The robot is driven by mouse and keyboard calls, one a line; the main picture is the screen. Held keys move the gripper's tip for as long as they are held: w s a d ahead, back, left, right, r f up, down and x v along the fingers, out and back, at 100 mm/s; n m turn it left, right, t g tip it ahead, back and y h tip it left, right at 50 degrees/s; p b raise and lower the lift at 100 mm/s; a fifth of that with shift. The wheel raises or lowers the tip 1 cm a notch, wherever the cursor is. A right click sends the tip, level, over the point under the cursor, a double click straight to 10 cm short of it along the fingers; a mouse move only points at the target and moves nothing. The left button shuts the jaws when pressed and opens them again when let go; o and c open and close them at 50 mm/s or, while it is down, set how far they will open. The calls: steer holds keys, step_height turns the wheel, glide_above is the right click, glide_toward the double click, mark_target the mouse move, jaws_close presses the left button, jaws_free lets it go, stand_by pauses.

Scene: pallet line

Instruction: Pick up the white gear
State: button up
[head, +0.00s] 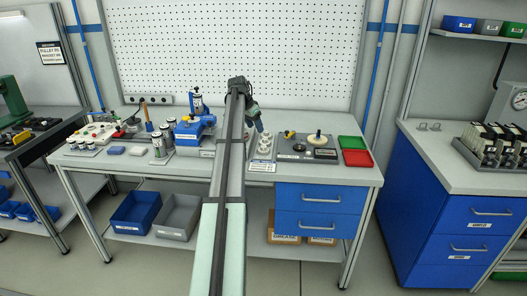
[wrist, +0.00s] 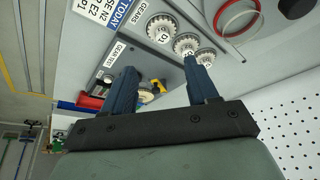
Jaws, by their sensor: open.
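Several white gears (head: 264,144) stand in a row on the bench, to the right of my arm in the head view. In the wrist view white gears (wrist: 160,29) with dark letters on top lie beside a "GEARS" label. A cream gear (head: 317,139) sits on a grey plate further right. A similar pale gear (wrist: 146,96) shows partly behind my fingers in the wrist view. In the head view my gripper (head: 257,124) hangs above and close to the white gears.
The grey plate (head: 300,154) carries a yellow and black part. Green (head: 350,142) and red (head: 357,158) trays are at the bench's right. A blue machine (head: 192,130) stands left of my arm. In the wrist view a red ring (wrist: 236,17) lies near the gears. A pegboard (head: 300,50) rises behind.

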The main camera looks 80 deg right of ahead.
glide_above(263, 146)
steer(key=w+a, duration=0.2)
steer(key=a, duration=0.1)
steer(key=f, duration=0.7)
steer(key=shift+s+d+f, duration=0.15)
steer(key=shift+s+d, duration=0.1)
steer(key=shift+d+x, duration=0.1)
steer(key=shift+x, duration=1.2)
steer(key=shift+d+x, duration=0.15)
steer(key=shift+x, duration=1.15)
steer(key=c, duration=0.7)
